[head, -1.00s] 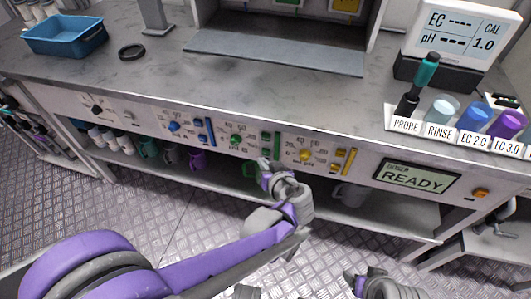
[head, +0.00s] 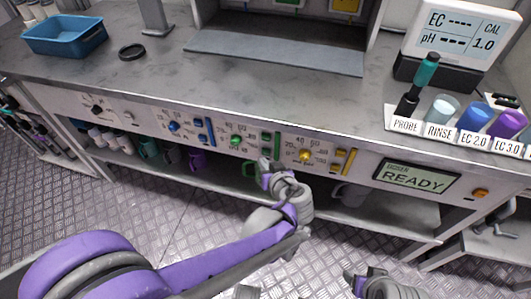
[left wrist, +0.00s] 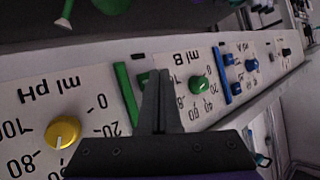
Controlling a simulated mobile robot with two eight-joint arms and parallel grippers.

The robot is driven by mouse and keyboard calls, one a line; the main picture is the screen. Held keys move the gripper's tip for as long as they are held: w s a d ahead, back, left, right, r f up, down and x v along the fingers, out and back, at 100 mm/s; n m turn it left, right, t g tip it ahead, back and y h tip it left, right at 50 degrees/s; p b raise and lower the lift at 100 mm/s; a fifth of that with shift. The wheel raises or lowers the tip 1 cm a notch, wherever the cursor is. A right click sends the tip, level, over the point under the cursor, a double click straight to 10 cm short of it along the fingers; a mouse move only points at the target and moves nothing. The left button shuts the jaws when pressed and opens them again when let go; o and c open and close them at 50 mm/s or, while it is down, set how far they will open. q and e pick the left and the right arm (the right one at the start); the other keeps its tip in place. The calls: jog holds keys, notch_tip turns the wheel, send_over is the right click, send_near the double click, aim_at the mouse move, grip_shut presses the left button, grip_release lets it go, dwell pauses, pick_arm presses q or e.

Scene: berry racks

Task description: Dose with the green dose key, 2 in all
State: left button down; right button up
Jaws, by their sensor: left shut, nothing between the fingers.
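The green dose key (head: 265,140) is on the panel under the bench front, between the green dial (head: 235,140) and a longer green bar (head: 278,143). My left gripper (head: 264,164) is shut and empty, just in front of and below the key in the head view. In the left wrist view the shut fingers (left wrist: 160,90) point at the panel and partly cover the green key (left wrist: 143,77); whether they touch it I cannot tell. The display (head: 416,178) reads READY. My right gripper (head: 356,280) shows at the bottom edge, its jaws unclear.
Blue controls (head: 205,130) sit left of the green ones, yellow controls (head: 340,160) right. On the bench are a blue tray (head: 65,37), a black ring (head: 132,51) and a meter (head: 455,45) with vials.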

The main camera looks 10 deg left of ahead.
pick_arm(q)
jog(key=shift+w, duration=0.15)
dwell(0.5)
jog(key=shift+w, duration=0.3)
jog(key=shift+w, duration=0.4)
dwell(0.6)
dwell(0.4)
jog(key=shift+s+p, duration=0.4)
jog(key=shift+s, duration=0.45)
jog(key=s, duration=0.5)
jog(key=shift+a+p, duration=0.1)
jog(key=shift+p, duration=0.3)
dwell(0.3)
